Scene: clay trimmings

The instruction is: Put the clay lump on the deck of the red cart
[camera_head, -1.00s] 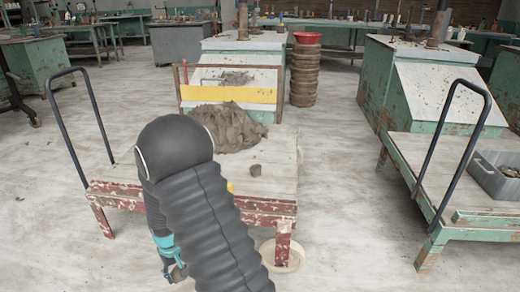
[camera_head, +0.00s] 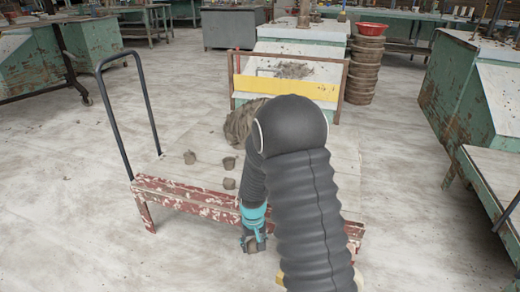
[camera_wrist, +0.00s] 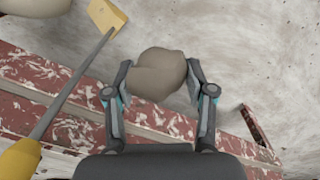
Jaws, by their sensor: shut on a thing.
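My gripper (camera_head: 253,246) is low at the cart's near side, in front of the red edge. In the wrist view my gripper (camera_wrist: 160,78) is shut on a smooth grey-brown clay lump (camera_wrist: 158,72), held between both fingertips. There the lump shows against the floor, just past the cart's red edge (camera_wrist: 160,117). How high it hangs relative to the deck I cannot tell.
A yellow-handled scraper (camera_wrist: 72,82) crosses the red edge in the wrist view. Pale floor (camera_head: 60,200) is clear at left.

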